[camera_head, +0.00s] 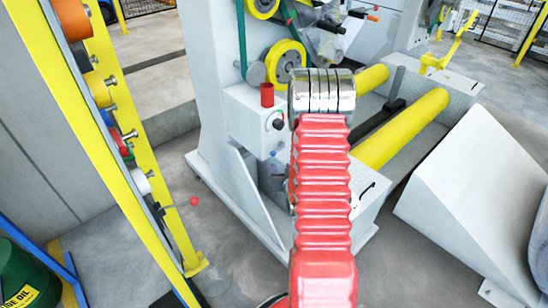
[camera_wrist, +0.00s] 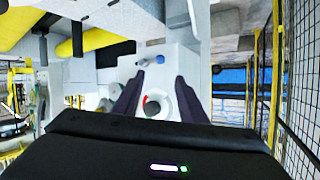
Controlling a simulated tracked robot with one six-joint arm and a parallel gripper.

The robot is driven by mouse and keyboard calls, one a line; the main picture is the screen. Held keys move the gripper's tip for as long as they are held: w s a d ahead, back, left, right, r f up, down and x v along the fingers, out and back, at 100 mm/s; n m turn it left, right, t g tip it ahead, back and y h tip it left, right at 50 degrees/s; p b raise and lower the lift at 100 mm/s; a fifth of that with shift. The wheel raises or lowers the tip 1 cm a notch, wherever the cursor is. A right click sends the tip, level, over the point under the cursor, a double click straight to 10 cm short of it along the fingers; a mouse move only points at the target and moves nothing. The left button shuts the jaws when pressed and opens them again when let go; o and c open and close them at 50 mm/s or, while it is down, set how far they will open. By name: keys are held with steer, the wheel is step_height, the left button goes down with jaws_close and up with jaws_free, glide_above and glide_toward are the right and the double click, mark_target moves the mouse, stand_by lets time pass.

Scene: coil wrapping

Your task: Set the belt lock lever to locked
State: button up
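A small blue-tipped lever (camera_head: 273,154) sticks out of the pale machine's front, below a black round knob (camera_head: 277,124). In the wrist view, a blue-tipped lever (camera_wrist: 155,60) lies just beyond my fingertips, and a round dial with a red mark (camera_wrist: 152,105) shows between the fingers. No label is readable, so I cannot tell for sure which is the belt lock lever or how it is set. My gripper (camera_wrist: 159,76) is open, with two dark fingers apart and nothing between them touching. In the head view my arm hides the gripper.
A red cylinder (camera_head: 267,95) stands on the machine's box. Yellow rollers (camera_head: 403,128) lie to the right. A yellow rack (camera_head: 125,150) with coloured spools and a red-ball handle (camera_head: 194,201) stands left. A sloped pale block (camera_head: 480,200) is at right.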

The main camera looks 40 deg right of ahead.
mark_target(274, 155)
steer(key=x, duration=1.3)
steer(key=shift+w+d+f, duration=0.15)
steer(key=shift+w, duration=0.2)
steer(key=shift+c, duration=0.3)
jaws_close()
steer(key=shift+a, duration=0.25)
steer(key=shift+s+d, duration=0.1)
steer(key=shift+d, duration=0.2)
